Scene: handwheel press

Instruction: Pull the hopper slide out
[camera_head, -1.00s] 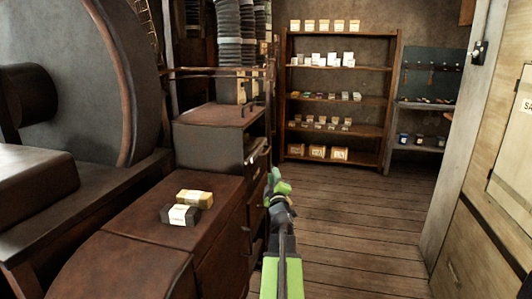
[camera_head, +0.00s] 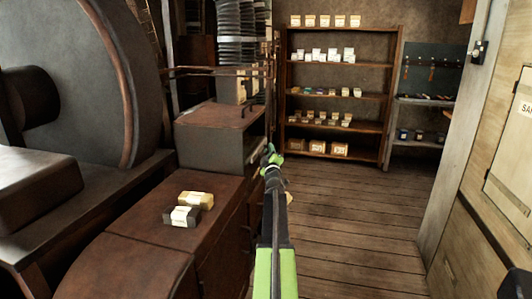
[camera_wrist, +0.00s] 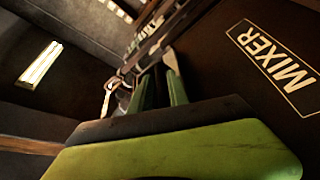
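My gripper (camera_head: 270,157) is raised beside the right front edge of the dark cabinet (camera_head: 213,145), which has ducts above it. In the wrist view, the gripper's two green fingers (camera_wrist: 161,88) stand apart with a dark gap between them and nothing held. A dark panel lettered MIXER (camera_wrist: 272,55) is at the right of that view. A small pale metal loop (camera_wrist: 110,93) shows just left of the fingers, apart from them; I cannot tell whether it belongs to the hopper slide. I cannot make out the slide for certain in either view.
Two small labelled blocks (camera_head: 187,207) lie on the low brown cabinet (camera_head: 125,265). A large round machine (camera_head: 70,75) stands at the left. Stocked shelves (camera_head: 334,97) stand at the back. The plank floor (camera_head: 360,220) right of my arm is clear.

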